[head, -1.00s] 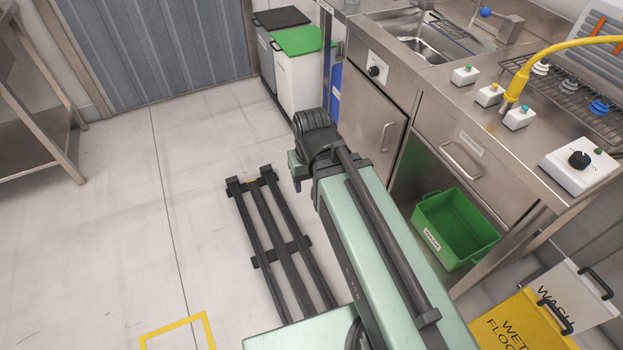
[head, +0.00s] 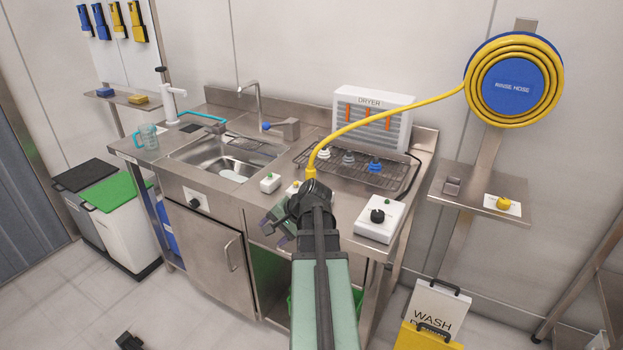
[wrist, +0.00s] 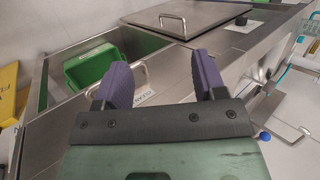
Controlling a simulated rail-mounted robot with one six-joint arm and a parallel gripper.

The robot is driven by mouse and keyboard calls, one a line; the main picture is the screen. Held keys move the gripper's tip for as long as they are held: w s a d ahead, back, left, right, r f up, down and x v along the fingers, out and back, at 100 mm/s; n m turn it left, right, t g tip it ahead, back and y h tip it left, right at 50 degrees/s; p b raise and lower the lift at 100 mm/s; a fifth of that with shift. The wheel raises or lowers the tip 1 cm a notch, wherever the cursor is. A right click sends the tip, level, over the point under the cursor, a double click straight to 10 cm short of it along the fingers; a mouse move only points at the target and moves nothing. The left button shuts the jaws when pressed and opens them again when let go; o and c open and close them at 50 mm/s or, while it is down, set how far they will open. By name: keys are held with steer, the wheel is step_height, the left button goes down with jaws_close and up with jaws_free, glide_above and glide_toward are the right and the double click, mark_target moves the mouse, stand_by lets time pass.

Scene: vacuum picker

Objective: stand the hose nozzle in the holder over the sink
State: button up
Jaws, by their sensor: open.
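The hose nozzle (head: 311,172) is at the end of the yellow hose and points down at the counter, just behind my wrist. Its lower end is hidden by my arm. My gripper (head: 272,227) is in front of the counter edge, below and left of the nozzle, apart from it. In the wrist view my gripper (wrist: 163,80) has its two purple fingers spread with nothing between them. The sink (head: 228,157) is left of the nozzle. A grey block (head: 288,128) with a blue ball stands at the sink's back right; I cannot tell whether it is the holder.
The hose runs to a blue reel (head: 512,85) on the right. Button boxes (head: 270,182), a knob box (head: 380,220) and a wire rack (head: 365,172) crowd the counter. A tap (head: 257,100) rises behind the sink. A green crate (wrist: 92,66) sits under the counter.

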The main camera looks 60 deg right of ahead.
steer(key=s+d+r+m+t+h+p, duration=0.1)
steer(key=s+d+r+m+t+h, duration=0.3)
steer(key=d+r+m, duration=0.6)
steer(key=d+r+m+t+h, duration=0.2)
steer(key=d+r+m+t, duration=0.3)
steer(key=d+m+t, duration=0.5)
steer(key=m+g+b, duration=0.2)
steer(key=g+b, duration=0.1)
steer(key=b, duration=0.6)
glide_toward(306, 171)
steer(key=shift+y, duration=0.4)
steer(key=w+d+f, duration=0.2)
steer(key=w, duration=0.1)
steer(key=shift+w+d+f, duration=0.15)
steer(key=shift+w+d, duration=0.1)
steer(key=shift+w, duration=0.1)
steer(key=shift+w+d+r+n+p, duration=0.15)
steer(key=shift+w+r+p, duration=0.15)
steer(key=shift+w, duration=0.3)
steer(key=shift+w+r+n+p, duration=0.15)
steer(key=shift+w+r+p, duration=0.15)
steer(key=shift+w, duration=0.35)
steer(key=w, duration=0.5)
steer(key=shift+d, duration=0.3)
jaws_close()
